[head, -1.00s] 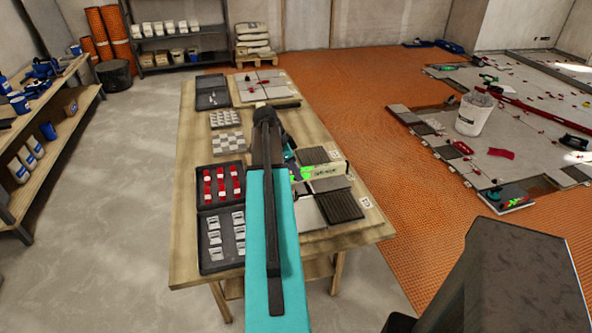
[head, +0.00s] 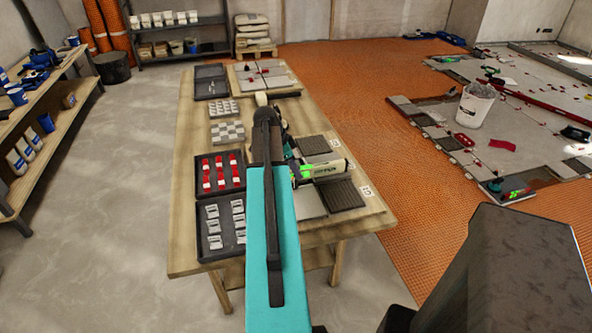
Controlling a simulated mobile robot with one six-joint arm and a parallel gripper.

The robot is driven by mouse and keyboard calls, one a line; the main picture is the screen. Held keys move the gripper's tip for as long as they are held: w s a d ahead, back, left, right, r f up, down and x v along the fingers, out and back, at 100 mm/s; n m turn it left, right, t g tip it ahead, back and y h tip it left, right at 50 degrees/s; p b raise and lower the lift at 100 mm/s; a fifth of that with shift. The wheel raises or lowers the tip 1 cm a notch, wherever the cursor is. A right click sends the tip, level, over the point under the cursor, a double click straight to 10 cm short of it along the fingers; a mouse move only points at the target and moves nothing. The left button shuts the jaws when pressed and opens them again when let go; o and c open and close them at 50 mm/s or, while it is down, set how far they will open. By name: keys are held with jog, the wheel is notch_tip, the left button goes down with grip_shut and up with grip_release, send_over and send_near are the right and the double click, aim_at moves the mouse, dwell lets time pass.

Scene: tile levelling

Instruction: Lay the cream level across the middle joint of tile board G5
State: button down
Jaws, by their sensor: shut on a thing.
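The cream level (head: 326,168), with bright green vials and dark lettering, shows just right of my forearm. My gripper (head: 291,172) is shut on its left part, partly hidden behind my arm. The level lies sideways in view over the middle of tile board G5 (head: 375,208). Dark ribbed tiles (head: 343,195) show in front of it and behind it, and a light grey tile (head: 309,204) shows at front left. The level hides the board's middle joint. I cannot tell whether it touches the tiles. The small white label at the board's right edge is too small to read surely.
Left on the workbench (head: 187,165) are a black case of red pieces (head: 220,174) and one of grey clips (head: 220,227). A checkered tile sample (head: 228,132) and another tile board (head: 264,75) stand farther back. A white bucket (head: 476,104) is on the floor at right.

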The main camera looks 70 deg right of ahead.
jog(key=shift+f, duration=0.2)
dwell(0.6)
jog(key=c, duration=1.6)
grip_release()
jog(key=shift+o, duration=0.2)
jog(key=b+v, duration=0.2)
jog(key=v, duration=1.1)
jog(key=shift+r+b, duration=0.35)
jog(key=shift+r, duration=0.05)
jog(key=shift+a, duration=0.1)
